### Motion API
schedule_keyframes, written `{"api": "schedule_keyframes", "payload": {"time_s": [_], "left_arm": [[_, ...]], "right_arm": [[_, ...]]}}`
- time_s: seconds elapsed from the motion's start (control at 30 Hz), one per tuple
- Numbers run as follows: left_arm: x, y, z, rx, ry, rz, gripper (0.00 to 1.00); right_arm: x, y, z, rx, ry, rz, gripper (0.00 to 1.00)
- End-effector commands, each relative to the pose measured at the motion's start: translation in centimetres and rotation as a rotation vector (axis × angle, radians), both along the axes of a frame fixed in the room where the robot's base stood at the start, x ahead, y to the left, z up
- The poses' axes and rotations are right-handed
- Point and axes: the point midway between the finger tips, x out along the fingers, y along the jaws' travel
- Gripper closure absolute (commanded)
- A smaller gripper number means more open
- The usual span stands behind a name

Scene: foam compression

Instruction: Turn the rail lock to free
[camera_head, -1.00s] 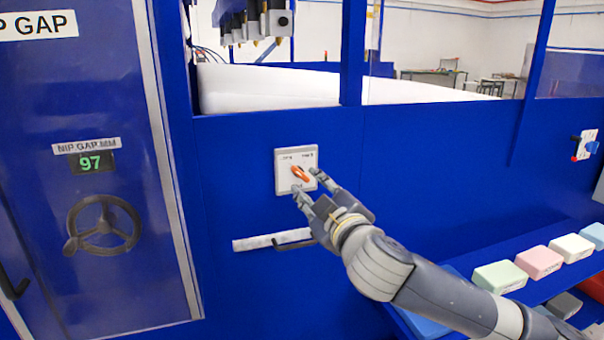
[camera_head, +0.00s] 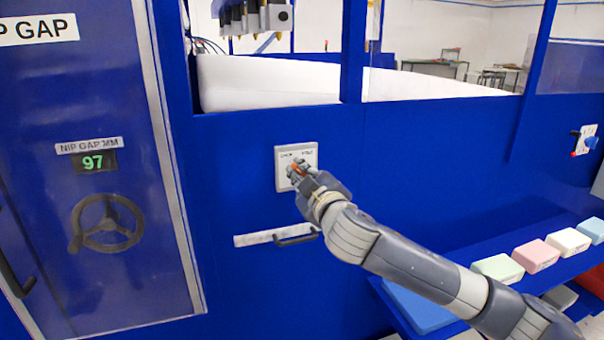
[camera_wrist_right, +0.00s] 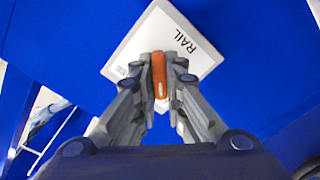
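The rail lock is a pale square plate (camera_head: 284,172) on the blue machine panel, with an orange knob (camera_head: 297,169) at its middle. My right gripper (camera_head: 295,172) is at the plate, and its fingers cover most of the knob in the head view. In the right wrist view the orange knob (camera_wrist_right: 159,76) stands between the two fingertips of my right gripper (camera_wrist_right: 160,72), which press close on both sides. The plate (camera_wrist_right: 150,38) carries the word RAIL; its other lettering is partly hidden or too small to read. My left gripper is not in view.
A pale strip with a dark handle (camera_head: 297,238) is below the plate. To the left is a door with a handwheel (camera_head: 106,222) and a display (camera_head: 94,162) reading 97. At right, a blue shelf (camera_head: 545,282) holds several coloured foam blocks.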

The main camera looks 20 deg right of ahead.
Motion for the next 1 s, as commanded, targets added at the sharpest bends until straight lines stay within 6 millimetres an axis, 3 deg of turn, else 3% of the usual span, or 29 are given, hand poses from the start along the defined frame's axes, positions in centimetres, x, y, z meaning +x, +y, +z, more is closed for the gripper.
{"api": "schedule_keyframes", "payload": {"time_s": [0.47, 1.0], "left_arm": [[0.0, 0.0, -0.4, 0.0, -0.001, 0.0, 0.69], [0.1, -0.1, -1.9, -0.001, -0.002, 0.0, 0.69]], "right_arm": [[0.0, 0.0, -0.2, 0.056, 0.003, 0.0, 1.0], [0.0, 0.0, -0.2, 0.497, 0.021, 0.0, 1.0]]}}
